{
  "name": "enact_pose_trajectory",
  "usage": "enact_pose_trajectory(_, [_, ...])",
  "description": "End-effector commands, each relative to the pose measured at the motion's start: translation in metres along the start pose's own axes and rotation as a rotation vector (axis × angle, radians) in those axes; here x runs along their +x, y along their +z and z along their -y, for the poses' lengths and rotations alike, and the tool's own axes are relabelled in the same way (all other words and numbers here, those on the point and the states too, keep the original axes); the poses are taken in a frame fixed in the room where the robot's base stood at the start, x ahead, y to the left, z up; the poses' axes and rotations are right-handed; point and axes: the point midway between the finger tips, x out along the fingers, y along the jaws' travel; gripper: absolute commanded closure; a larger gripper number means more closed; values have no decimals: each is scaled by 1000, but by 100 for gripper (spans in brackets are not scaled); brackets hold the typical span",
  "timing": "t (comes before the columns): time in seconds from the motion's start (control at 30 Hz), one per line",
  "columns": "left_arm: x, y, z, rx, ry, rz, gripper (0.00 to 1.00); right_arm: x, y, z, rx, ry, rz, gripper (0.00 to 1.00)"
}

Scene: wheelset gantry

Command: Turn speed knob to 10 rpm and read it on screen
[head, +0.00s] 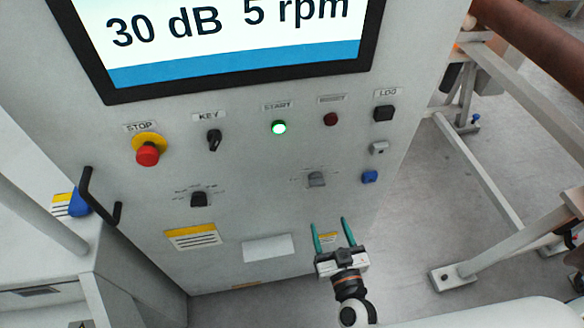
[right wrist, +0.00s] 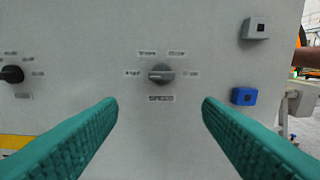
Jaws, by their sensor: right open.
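The grey speed knob (head: 317,179) is on the front panel of the cabinet, right of centre. In the right wrist view the knob (right wrist: 161,74) is centred above a label reading SPEED. Its bar lies about level, and the small marks around it are too blurred to read surely. The screen (head: 230,30) reads 30 dB and 5 rpm; its top is cut off. My right gripper (head: 330,222) has two teal fingers, open and empty, below the knob in the head view and apart from it. In the right wrist view the knob appears between and beyond the fingers. My left gripper is out of view.
The panel also carries a red stop button (head: 148,154), a key switch (head: 214,140), a lit green start button (head: 279,128), a dark red button (head: 330,119), a black knob (head: 199,199) and a blue socket (head: 369,176). A metal frame (head: 480,160) stands at right.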

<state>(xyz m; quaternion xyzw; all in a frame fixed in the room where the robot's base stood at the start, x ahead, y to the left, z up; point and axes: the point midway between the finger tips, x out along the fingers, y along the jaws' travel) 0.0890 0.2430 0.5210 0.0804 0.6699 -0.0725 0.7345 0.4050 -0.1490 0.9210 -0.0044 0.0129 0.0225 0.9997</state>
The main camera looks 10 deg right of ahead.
Motion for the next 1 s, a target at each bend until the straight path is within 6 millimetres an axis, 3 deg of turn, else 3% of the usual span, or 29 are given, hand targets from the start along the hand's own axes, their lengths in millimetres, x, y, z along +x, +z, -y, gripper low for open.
enact_pose_trajectory(0.03, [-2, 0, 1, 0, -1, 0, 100, 1, 9, 1, 5, -8, 15, 40])
enact_pose_trajectory(0.17, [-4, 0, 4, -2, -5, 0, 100, 11, 14, 2, 5, -14, 26, 40])
enact_pose_trajectory(0.4, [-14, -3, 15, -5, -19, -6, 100, 56, 16, 2, 5, -12, 26, 40])
enact_pose_trajectory(0.7, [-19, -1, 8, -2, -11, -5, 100, 106, 15, 3, 5, -11, 23, 40])
enact_pose_trajectory(1.0, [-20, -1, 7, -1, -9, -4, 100, 121, 14, 3, 6, -12, 21, 40])
